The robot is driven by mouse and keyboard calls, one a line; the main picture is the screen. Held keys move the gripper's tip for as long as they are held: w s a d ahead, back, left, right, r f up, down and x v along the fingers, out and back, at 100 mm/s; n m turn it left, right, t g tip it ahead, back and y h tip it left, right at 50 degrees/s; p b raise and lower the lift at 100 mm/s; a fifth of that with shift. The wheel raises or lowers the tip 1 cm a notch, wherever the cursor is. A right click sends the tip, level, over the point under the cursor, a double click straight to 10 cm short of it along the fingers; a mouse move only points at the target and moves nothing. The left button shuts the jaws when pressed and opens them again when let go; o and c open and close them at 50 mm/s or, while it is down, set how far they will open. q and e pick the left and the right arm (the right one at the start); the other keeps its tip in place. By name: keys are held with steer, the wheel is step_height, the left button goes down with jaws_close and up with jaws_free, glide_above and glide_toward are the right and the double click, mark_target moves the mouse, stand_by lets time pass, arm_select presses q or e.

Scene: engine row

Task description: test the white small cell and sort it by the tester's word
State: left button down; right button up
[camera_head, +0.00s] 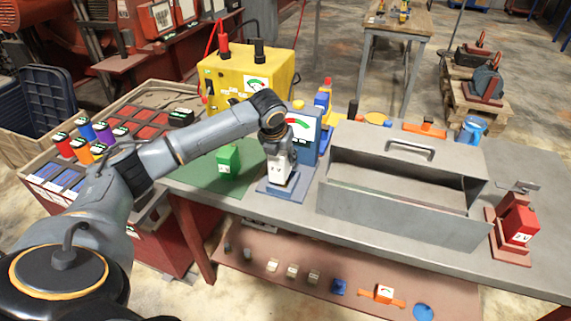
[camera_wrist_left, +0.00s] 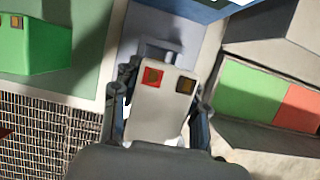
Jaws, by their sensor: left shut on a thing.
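The white small cell (camera_head: 282,176) is upright between the fingers of my left gripper (camera_head: 279,150), over the blue base of the tester (camera_head: 268,194). I cannot tell whether it rests on the base. In the left wrist view the white cell (camera_wrist_left: 161,98) shows one red-framed and one dark terminal on top, with fingers of the left gripper (camera_wrist_left: 160,103) on both sides. The tester's dial (camera_head: 301,129) has a white face with green and red marks; my arm partly covers it and its reading is unclear. My right gripper is not in view.
A green cell (camera_head: 228,161) stands on a green mat (camera_head: 204,178) left of the tester. A grey metal box (camera_head: 405,190) stands close on the right; green (camera_wrist_left: 252,90) and red (camera_wrist_left: 298,107) patches show there. A red cell (camera_head: 517,222) stands at the far right. A yellow unit (camera_head: 248,72) is behind.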

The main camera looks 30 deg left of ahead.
mark_target(286, 164)
arm_select(q)
steer(key=shift+w+a+f, duration=0.1)
steer(key=shift+w+f, duration=1)
step_height(286, 164, down, 2)
steer(key=shift+s+f+p, duration=0.1)
steer(key=shift+p, duration=0.55)
steer(key=shift+f, duration=0.35)
steer(key=c, duration=0.7)
jaws_free()
steer(key=shift+s+f, duration=0.1)
steer(key=shift+f, duration=0.1)
